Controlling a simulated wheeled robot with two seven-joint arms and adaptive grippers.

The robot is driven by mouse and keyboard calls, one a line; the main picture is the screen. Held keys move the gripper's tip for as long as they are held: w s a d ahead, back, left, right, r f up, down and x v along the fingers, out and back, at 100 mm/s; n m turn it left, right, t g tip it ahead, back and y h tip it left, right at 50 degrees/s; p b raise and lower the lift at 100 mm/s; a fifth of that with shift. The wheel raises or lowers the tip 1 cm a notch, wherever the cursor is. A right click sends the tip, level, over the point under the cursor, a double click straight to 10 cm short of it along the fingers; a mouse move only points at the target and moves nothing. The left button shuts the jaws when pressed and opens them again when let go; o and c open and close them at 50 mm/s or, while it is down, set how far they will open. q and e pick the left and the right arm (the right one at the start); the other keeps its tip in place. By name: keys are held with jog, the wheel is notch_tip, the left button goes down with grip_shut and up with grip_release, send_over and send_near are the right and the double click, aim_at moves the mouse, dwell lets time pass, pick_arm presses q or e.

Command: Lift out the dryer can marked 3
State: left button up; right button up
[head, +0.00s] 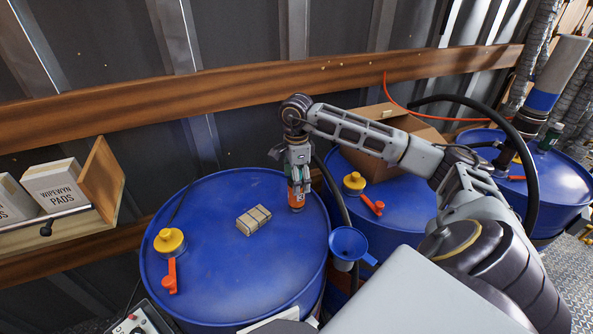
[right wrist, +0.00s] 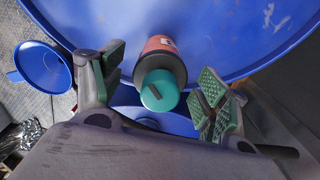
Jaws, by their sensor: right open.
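An orange-red can (head: 296,196) stands on top of the front blue drum (head: 210,270), near its right rim. In the right wrist view the can (right wrist: 160,75) shows a teal cap and a dark shoulder; no number can be read on it. My right gripper (head: 298,170) points down over the can. In the right wrist view its padded fingers (right wrist: 160,88) are open on both sides of the cap, with gaps between pads and can. My left gripper is not in view.
On the front drum are a tan block bundle (head: 253,219), a yellow cap (head: 169,241) and an orange valve (head: 170,278). A blue funnel (head: 348,243) sits beside the rim.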

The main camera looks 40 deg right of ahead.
jog(key=shift+f, duration=1.25)
jog(key=c, duration=1.3)
jog(key=shift+r, duration=0.1)
jog(key=shift+c, duration=0.2)
jog(key=shift+w+r, duration=0.1)
jog(key=shift+r, duration=0.2)
jog(key=shift+r+p, duration=0.75)
jog(key=shift+r, duration=0.45)
jog(key=shift+r+p, duration=0.4)
jog(key=shift+p, duration=0.1)
jog(key=shift+r+p, duration=0.45)
jog(key=shift+r, duration=0.75)
jog(key=shift+r+p, duration=0.6)
jog(key=shift+r, duration=0.25)
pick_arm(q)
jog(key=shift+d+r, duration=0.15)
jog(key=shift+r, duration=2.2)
